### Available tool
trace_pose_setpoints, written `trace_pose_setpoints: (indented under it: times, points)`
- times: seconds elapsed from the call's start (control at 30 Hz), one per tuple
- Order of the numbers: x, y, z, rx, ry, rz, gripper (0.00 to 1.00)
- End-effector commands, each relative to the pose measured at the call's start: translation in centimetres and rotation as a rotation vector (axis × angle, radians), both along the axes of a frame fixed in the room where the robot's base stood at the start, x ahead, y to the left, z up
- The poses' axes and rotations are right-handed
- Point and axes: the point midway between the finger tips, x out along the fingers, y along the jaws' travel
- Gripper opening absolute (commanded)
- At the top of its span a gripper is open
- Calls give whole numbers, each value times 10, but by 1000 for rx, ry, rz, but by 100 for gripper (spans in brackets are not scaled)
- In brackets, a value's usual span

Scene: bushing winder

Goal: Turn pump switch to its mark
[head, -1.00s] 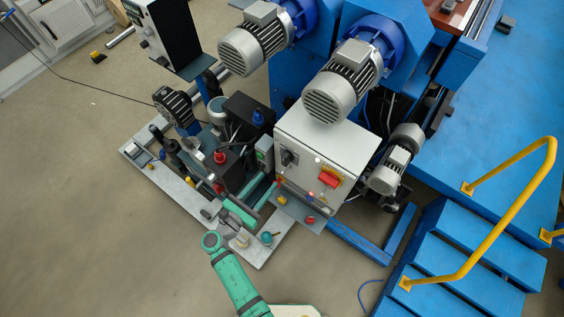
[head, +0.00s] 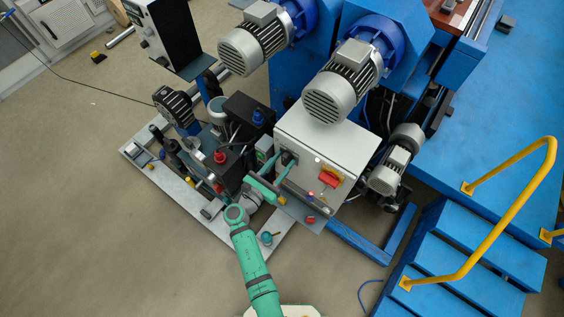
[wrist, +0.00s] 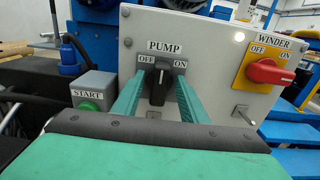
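The pump switch is a black knob (wrist: 159,84) on the grey panel under the PUMP label (wrist: 165,47), with OFF at upper left and ON at upper right. Its long grip stands close to upright in the wrist view. My gripper (wrist: 160,80) is open, with one green finger on each side of the knob. Small gaps seem to show beside the knob; contact is not clear. In the head view my gripper (head: 278,165) reaches the panel front at the knob (head: 287,157), which is partly hidden by the fingers.
A red winder switch (wrist: 268,73) on a yellow plate sits to the right on the same panel. A green START button (wrist: 88,106) on a grey box is at the left. Yellow handrail (head: 500,220) stands far right.

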Motion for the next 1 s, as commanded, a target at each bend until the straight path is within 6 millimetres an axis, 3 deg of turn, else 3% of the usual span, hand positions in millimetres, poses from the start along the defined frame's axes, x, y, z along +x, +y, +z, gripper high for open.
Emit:
trace_pose_setpoints:
  times: [0.13,0.3,0.67,1.0]
  points:
    - [0,0,0,0,0,0,39]
    - [0,0,0,0,0,0,0]
    - [-1,0,0,32,-23,0,0]
    - [-2,-1,-1,212,-153,1,0]
